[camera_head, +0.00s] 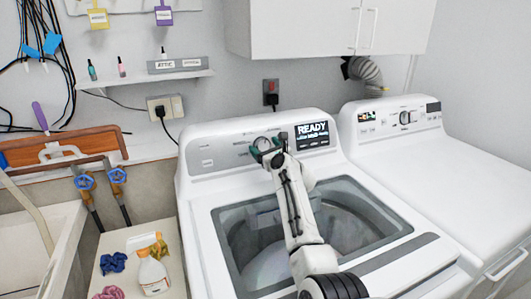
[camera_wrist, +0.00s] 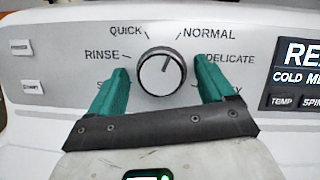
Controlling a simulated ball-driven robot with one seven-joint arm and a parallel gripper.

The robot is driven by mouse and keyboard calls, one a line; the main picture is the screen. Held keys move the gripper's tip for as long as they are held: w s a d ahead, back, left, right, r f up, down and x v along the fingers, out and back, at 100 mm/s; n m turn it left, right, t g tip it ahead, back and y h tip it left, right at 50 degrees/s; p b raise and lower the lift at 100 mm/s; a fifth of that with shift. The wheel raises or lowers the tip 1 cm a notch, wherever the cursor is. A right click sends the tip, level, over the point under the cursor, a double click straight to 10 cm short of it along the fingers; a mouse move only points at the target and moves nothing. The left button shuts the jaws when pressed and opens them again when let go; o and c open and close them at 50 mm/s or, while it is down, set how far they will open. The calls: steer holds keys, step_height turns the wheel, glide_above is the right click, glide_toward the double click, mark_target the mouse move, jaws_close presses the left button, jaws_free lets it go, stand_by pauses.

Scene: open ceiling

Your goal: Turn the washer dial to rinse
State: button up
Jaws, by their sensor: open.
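The washer dial (camera_wrist: 162,74) is a round silver knob with a dark rim on the washer's grey control panel. Around it are the labels QUICK, NORMAL, RINSE and DELICATE, with lower labels partly hidden by my fingers. Its pointer line is up and slightly right, nearest NORMAL; RINSE (camera_wrist: 102,55) is at upper left. My gripper (camera_wrist: 160,88) is open, its green fingers on either side of the dial with gaps visible. In the head view my gripper (camera_head: 269,150) is at the panel of the washer (camera_head: 196,232), and the dial (camera_head: 262,144) is partly covered.
A READY display (camera_head: 313,134) is right of the dial, and two buttons (camera_wrist: 20,47) are on the panel's left. A dryer (camera_head: 450,165) stands to the right. A shelf (camera_head: 150,81) and wall outlet are behind.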

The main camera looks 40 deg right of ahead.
steer(key=shift+c, duration=0.5)
steer(key=c, duration=1)
steer(key=shift+o, duration=0.2)
steer(key=shift+n, duration=0.3)
steer(key=n+y+b, duration=0.2)
steer(key=n, duration=0.2)
steer(key=shift+d+f, duration=0.1)
steer(key=n+y, duration=0.1)
steer(key=n, duration=0.1)
steer(key=n+g+b, duration=0.1)
steer(key=n, duration=0.2)
steer(key=shift+n+y, duration=0.3)
steer(key=shift+y, duration=0.1)
steer(key=n, duration=0.2)
steer(key=n+g+y, duration=0.1)
steer(key=n, duration=0.2)
steer(key=shift+r+n+g+b, duration=0.25)
steer(key=shift+n+g+b, duration=0.05)
steer(key=shift+n+b, duration=0.1)
steer(key=shift+n+g, duration=0.8)
steer(key=shift+n, duration=1.2)
